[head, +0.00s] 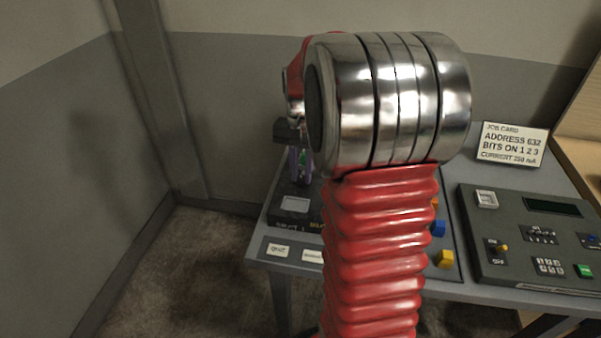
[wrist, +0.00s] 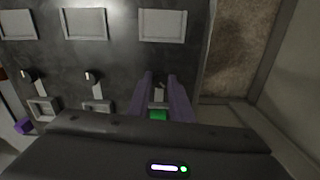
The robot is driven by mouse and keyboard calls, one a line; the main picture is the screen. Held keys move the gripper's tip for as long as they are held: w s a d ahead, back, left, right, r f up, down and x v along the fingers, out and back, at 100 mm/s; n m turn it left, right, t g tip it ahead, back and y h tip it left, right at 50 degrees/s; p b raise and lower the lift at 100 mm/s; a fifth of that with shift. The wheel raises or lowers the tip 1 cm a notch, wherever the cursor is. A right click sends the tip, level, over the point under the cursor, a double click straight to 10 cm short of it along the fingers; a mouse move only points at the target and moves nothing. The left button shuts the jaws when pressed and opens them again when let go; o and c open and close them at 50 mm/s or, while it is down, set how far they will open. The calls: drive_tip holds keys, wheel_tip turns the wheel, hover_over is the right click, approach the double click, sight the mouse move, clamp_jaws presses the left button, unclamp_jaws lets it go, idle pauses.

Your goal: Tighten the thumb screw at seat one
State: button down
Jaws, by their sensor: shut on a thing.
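My gripper (wrist: 160,80) reaches down to the seat at the right end of the row in the wrist view. Its two purple fingers are close together over the place of the thumb screw, and the jaws are shut on it. The screw itself is mostly hidden between the fingertips. A green block (wrist: 158,115) shows between the fingers, at the seat's socket. In the head view my gripper (head: 300,180) is partly hidden behind my red arm and stands over the seat one panel (head: 293,222) at the console's left end.
Two neighbouring seats have dark knobs with pale marks (wrist: 92,76) and square sockets (wrist: 97,107). A purple block (wrist: 22,127) lies at the left. In the head view, blue (head: 438,228) and yellow (head: 445,258) blocks stand right of my arm, beside a keypad unit (head: 530,240).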

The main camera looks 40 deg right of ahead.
sight(301, 178)
drive_tip(key=m, duration=0.3)
drive_tip(key=shift+w+r+m, duration=0.1)
drive_tip(key=shift+r+m, duration=0.1)
drive_tip(key=shift+m, duration=2.2)
drive_tip(key=c, duration=1.6)
unclamp_jaws()
drive_tip(key=shift+f, duration=0.1)
drive_tip(key=shift+o, duration=0.2)
wheel_tip(301, 178, up, 14)
drive_tip(key=shift+f, duration=0.15)
